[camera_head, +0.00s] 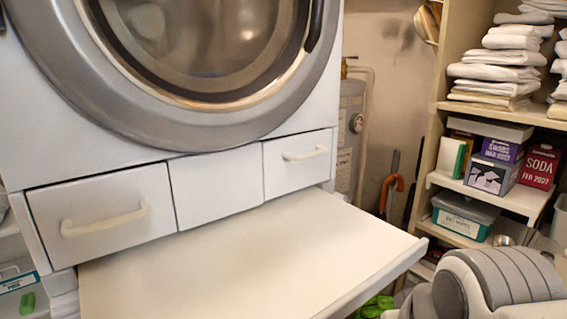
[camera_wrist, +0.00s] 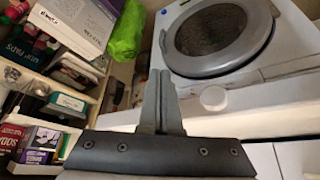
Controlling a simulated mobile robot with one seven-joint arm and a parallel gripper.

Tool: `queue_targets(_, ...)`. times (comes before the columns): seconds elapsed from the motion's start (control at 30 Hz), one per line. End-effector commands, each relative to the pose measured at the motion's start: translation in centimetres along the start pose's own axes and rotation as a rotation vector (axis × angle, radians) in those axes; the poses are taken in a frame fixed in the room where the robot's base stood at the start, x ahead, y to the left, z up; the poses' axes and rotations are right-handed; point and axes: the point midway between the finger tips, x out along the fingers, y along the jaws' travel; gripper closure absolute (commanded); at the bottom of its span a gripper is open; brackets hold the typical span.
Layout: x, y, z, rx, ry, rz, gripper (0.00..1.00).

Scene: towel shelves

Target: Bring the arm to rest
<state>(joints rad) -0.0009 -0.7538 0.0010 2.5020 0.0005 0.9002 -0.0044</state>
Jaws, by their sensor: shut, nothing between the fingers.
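My gripper (camera_wrist: 161,76) shows in the wrist view, its two grey fingers together and empty. It touches nothing that I can see. Beyond it, to the right, are the front-loading machine (camera_wrist: 224,70) and its white front; to the left are the shelves. In the head view my grey and white arm links (camera_head: 490,285) are folded at the lower right, over the floor to the right of the pull-out board. The gripper itself is not visible there.
In the head view the machine's drawers (camera_head: 103,221) are closed above a bare white pull-out board (camera_head: 240,265). The shelf unit (camera_head: 440,110) at right holds folded towels (camera_head: 500,65), a soda box (camera_head: 540,166) and a lidded tub (camera_head: 464,215). A green bag (camera_wrist: 128,30) shows in the wrist view.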

Motion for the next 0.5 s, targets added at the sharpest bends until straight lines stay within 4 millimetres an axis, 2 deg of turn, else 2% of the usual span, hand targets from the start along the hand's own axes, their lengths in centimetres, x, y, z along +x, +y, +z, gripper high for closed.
queue_targets(0.03, -2.1, 0.0, -1.2, 0.001, -0.001, 0.000, 1.00)
queue_targets(0.5, -12.3, 0.1, -6.7, 0.005, -0.002, 0.001, 1.00)
